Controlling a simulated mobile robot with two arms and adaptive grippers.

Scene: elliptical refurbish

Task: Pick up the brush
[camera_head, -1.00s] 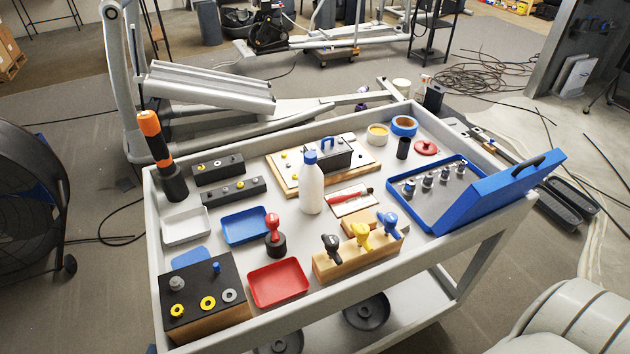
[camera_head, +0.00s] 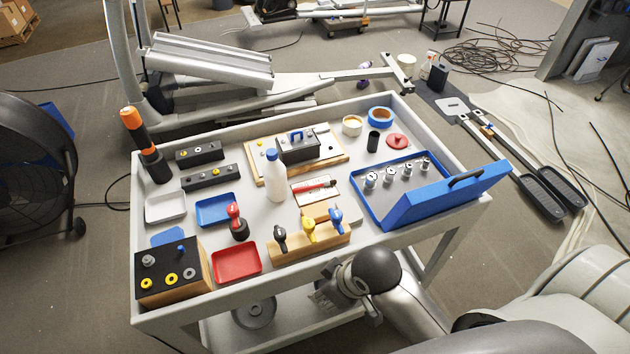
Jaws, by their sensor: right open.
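A slim red tool with a dark end, which looks like the brush (camera_head: 316,188), lies on a small pale board in the middle of the cart top (camera_head: 283,214). A white bottle with a blue cap (camera_head: 276,178) stands just left of it. My right arm comes in from the lower right. Its gripper (camera_head: 322,296) is open, below and outside the cart's front rim, well apart from the brush. Its fingers are small and partly hidden by the wrist. My left gripper is not in view.
A wooden holder with black, yellow and blue-handled tools (camera_head: 308,241) stands between the brush and the front rim. An open blue case (camera_head: 410,195) is on the right. Red tray (camera_head: 237,264) and blue tray (camera_head: 215,209) lie to the left. The cart has raised rims.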

